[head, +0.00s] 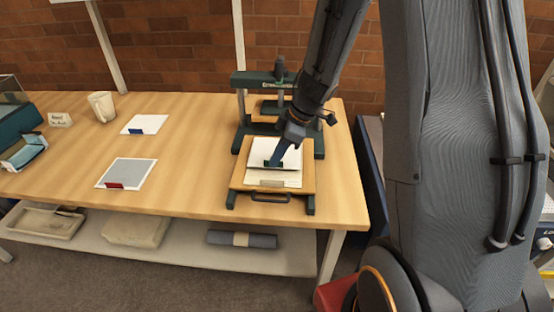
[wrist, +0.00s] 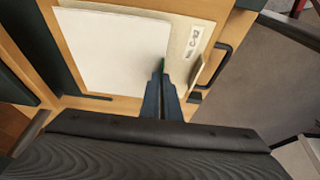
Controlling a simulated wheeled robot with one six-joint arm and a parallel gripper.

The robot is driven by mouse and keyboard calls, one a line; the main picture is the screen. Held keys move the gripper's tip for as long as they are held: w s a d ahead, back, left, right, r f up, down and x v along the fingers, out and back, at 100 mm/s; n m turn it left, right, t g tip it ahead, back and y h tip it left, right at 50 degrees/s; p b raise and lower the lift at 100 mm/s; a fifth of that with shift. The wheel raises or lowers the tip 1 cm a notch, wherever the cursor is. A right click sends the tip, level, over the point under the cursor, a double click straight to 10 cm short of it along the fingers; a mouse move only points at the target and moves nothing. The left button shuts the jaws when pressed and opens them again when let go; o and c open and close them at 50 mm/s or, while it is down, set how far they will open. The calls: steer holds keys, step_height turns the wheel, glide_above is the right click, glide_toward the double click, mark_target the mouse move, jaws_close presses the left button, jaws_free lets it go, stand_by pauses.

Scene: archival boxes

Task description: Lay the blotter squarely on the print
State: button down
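The blotter (head: 262,151), a plain white sheet, is over the press bed, and it also shows in the wrist view (wrist: 115,50). Under it is the cream print (head: 287,175), whose near strip with small dark marks shows at right in the wrist view (wrist: 185,55). The blotter is offset toward the far side of the print. I cannot tell whether it rests flat or is slightly raised. My gripper (head: 273,160) is at the blotter's near edge, its fingers together around a small dark green tab (wrist: 161,65) there. The fingers hide part of that edge.
The wooden press bed (head: 239,180) has a front handle (head: 270,198), with the green press frame (head: 240,80) behind. The table's middle is clear.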

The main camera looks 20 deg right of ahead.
steer(key=shift+f, duration=0.45)
steer(key=shift+f, duration=0.1)
steer(key=c, duration=2)
jaws_free()
